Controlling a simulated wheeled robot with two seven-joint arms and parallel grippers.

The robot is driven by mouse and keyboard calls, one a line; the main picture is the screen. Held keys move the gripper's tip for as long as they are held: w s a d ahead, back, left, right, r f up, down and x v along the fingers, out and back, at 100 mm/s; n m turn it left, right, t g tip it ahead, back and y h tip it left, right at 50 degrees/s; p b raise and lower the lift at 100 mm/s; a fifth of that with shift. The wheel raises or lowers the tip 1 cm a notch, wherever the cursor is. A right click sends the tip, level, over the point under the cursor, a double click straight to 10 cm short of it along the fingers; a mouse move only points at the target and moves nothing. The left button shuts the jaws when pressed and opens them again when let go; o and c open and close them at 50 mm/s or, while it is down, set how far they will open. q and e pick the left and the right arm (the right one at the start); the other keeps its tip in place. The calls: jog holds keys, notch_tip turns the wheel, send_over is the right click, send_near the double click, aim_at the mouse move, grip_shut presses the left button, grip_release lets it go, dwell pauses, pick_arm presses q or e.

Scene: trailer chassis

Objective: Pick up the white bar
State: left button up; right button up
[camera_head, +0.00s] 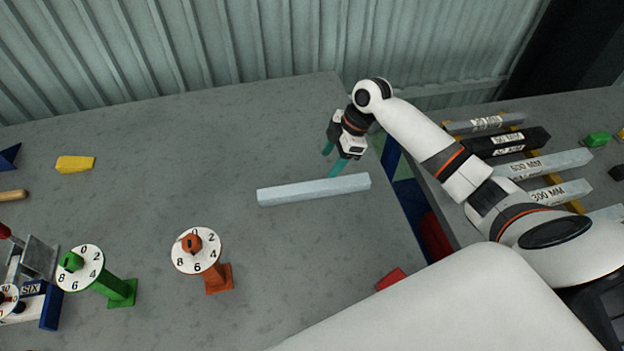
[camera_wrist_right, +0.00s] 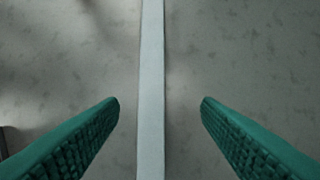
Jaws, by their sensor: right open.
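The white bar (camera_head: 300,191) is a long pale bar lying flat on the grey table, near its right side. In the right wrist view the bar (camera_wrist_right: 152,60) runs from top to bottom between the two fingers. My right gripper (camera_head: 333,160) has green fingertips and is open over the right part of the bar. In the right wrist view the gripper (camera_wrist_right: 160,105) is wide apart, with clear room between each finger and the bar. It does not touch the bar there. My left gripper is not seen.
An orange dial stand (camera_head: 217,277) and a green dial stand (camera_head: 122,292) are at the front left. A yellow block (camera_head: 75,164) is at the far left. A red block (camera_head: 391,279) is near the front. Labelled bars (camera_head: 543,164) lie on a second table to the right, beyond a gap.

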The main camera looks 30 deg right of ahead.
aim_at(315, 185)
jog(key=f, duration=0.1)
jog(key=a+f, duration=0.2)
jog(key=shift+s+f+p, duration=0.25)
jog(key=shift+p, duration=0.15)
jog(key=shift+a+f, duration=0.15)
jog(key=shift+f, duration=0.15)
jog(key=shift+w+f, duration=0.15)
jog(key=shift+f, duration=0.15)
jog(key=p+x, duration=0.1)
jog(key=x, duration=0.3)
jog(key=shift+a+p, duration=0.4)
jog(key=shift+a, duration=0.05)
jog(key=shift+a+f, duration=0.1)
jog(key=shift+f, duration=0.25)
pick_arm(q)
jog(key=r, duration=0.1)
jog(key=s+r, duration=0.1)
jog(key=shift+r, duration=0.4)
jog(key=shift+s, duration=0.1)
pick_arm(e)
jog(key=shift+c, duration=0.6)
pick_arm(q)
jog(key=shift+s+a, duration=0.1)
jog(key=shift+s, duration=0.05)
pick_arm(e)
jog(key=shift+r, duration=0.1)
grip_shut()
